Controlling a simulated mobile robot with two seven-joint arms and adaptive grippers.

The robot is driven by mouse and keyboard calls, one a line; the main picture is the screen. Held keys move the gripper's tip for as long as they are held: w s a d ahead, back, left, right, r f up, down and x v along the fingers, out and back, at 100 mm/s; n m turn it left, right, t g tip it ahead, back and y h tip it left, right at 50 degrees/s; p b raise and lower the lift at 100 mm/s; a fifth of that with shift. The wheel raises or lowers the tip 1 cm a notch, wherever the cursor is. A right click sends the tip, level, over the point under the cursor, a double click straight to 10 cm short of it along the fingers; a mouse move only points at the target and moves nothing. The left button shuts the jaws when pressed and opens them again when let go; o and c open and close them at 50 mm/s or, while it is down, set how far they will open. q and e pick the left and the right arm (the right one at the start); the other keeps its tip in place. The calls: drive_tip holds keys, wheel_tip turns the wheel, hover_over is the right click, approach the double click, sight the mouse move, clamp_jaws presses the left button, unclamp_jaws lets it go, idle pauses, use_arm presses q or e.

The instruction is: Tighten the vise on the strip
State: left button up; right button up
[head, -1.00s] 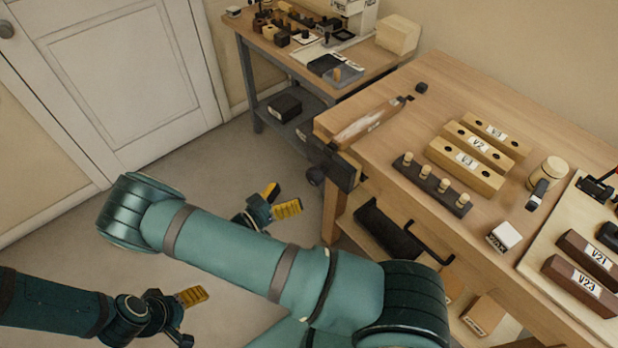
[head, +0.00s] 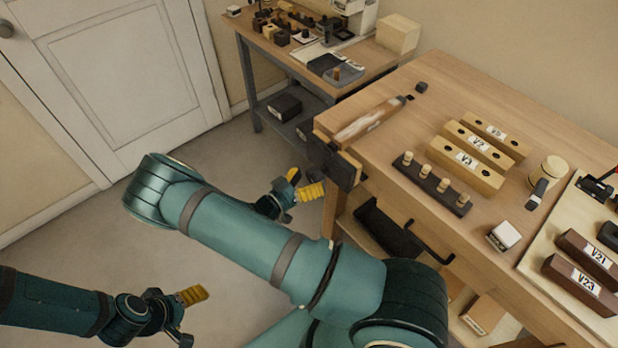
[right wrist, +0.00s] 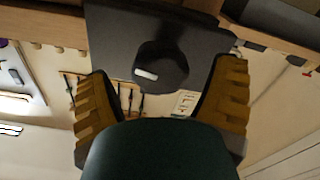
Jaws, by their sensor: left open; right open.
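The dark vise (head: 335,162) is mounted on the bench's left front corner. A long brown and whitish piece (head: 366,122), which looks like the strip, lies at the bench edge by the vise; I cannot tell how it sits in the jaws. My right gripper (head: 304,184) is open just in front of the vise. In the right wrist view, the vise's dark plate (right wrist: 112,40) and its round knob (right wrist: 165,66) with a white mark show ahead, the knob between the spread yellow fingers. I see no contact. My left gripper (head: 178,312) is open and empty, low at the left.
The workbench (head: 450,85) holds labelled wooden blocks (head: 478,148), a dark peg rack (head: 432,184), a mallet (head: 546,178) and a board with dark blocks (head: 578,262). A second table (head: 290,65) stands behind. The floor at left is clear.

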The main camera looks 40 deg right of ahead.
drive_tip(key=c, duration=1.1)
drive_tip(key=shift+f+m+b, duration=0.1)
drive_tip(key=shift+m+b, duration=0.6)
drive_tip(key=shift+m, duration=0.4)
drive_tip(key=shift+m+b, duration=0.35)
drive_tip(key=shift+m, duration=0.55)
drive_tip(key=shift+d+m+b, duration=0.1)
drive_tip(key=shift+m+b, duration=0.45)
drive_tip(key=shift+m, duration=0.25)
drive_tip(key=shift+m+b, duration=0.55)
drive_tip(key=shift+m, duration=0.65)
